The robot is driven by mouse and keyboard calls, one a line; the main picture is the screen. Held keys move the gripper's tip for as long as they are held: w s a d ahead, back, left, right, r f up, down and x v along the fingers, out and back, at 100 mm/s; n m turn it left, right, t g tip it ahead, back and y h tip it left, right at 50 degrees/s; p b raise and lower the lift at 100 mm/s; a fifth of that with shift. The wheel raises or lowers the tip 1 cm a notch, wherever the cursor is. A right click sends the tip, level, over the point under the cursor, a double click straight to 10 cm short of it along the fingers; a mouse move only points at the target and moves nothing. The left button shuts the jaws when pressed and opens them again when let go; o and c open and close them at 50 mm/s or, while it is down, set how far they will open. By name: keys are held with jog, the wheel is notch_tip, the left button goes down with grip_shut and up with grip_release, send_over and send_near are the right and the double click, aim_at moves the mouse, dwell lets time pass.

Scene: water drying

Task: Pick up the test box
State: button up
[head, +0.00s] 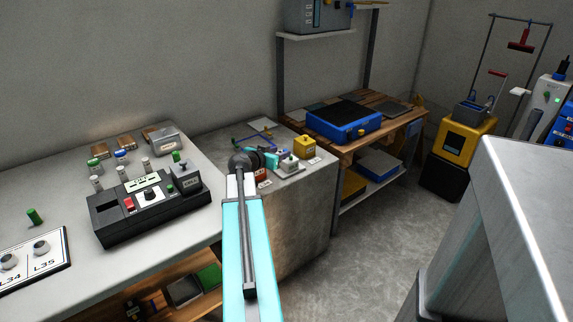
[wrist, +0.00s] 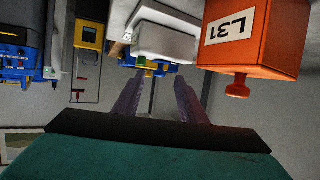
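Several small knobbed boxes are in view, and I cannot tell for certain which is the test box. A pale grey-white box (head: 289,164) sits on a small plate on the middle bench, and in the wrist view a white box (wrist: 165,42) lies just beyond my fingertips. My gripper (wrist: 160,88) is open, its two fingers apart with nothing held between them. In the head view my gripper (head: 268,157) is just left of the pale box. An orange box (wrist: 255,35) labelled L31 is close by on the right in the wrist view.
A yellow box (head: 304,147) stands right behind the pale box. A black control unit (head: 150,205) with a grey knobbed box (head: 185,178) is on the left bench. A blue case (head: 343,120) rests on the wooden table. A grey metal surface (head: 520,200) fills the right foreground.

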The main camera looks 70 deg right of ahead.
aim_at(284, 150)
jog(key=shift+d, duration=0.1)
jog(key=shift+x, duration=2.5)
jog(key=shift+s, duration=0.1)
grip_shut()
